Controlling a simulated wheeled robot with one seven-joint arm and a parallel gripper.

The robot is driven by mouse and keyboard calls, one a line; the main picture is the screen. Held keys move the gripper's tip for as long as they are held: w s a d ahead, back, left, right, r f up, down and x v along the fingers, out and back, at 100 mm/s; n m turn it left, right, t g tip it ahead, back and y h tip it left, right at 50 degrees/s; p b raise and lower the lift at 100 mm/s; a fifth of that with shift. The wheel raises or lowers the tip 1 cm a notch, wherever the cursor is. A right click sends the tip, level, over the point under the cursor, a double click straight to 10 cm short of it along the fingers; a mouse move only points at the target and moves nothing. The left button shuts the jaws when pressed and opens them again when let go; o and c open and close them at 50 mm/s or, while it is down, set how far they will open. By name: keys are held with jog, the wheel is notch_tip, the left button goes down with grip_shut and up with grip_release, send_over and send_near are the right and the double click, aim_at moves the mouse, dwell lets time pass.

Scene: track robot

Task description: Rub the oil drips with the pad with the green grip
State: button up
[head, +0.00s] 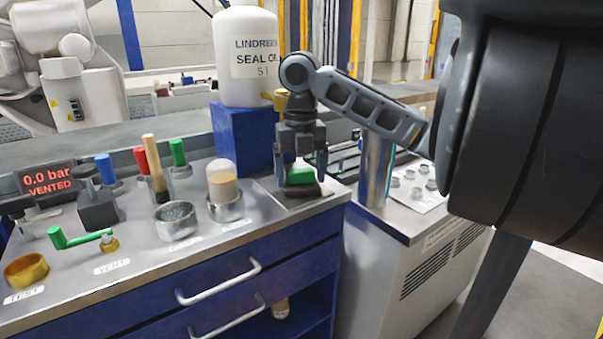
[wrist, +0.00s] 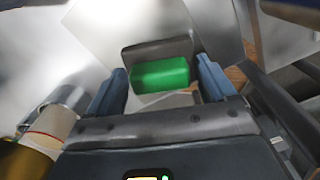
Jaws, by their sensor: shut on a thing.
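The pad's green grip (head: 300,176) is between the two blue fingers of my gripper (head: 302,170), which is shut on it. The pad's dark base (head: 292,190) is at the steel worktop's right end, close to or on the surface. In the wrist view the green grip (wrist: 160,75) shows between the fingers, with the grey pad body (wrist: 155,51) behind it. A small brownish patch (wrist: 236,76) shows beside the right finger; I cannot tell whether it is oil. No oil drips are clearly visible; the pad and gripper may hide them.
A white seal oil tank (head: 246,55) on a blue block (head: 243,135) stands behind. The worktop's front edge is near the pad.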

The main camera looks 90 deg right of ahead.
aim_at(299, 170)
jog(key=shift+w+r, duration=0.1)
jog(key=shift+r, duration=0.1)
jog(key=shift+r+p, duration=2.45)
jog(key=shift+r, duration=0.45)
jog(key=shift+r+p, duration=1.25)
jog(key=shift+r, duration=0.25)
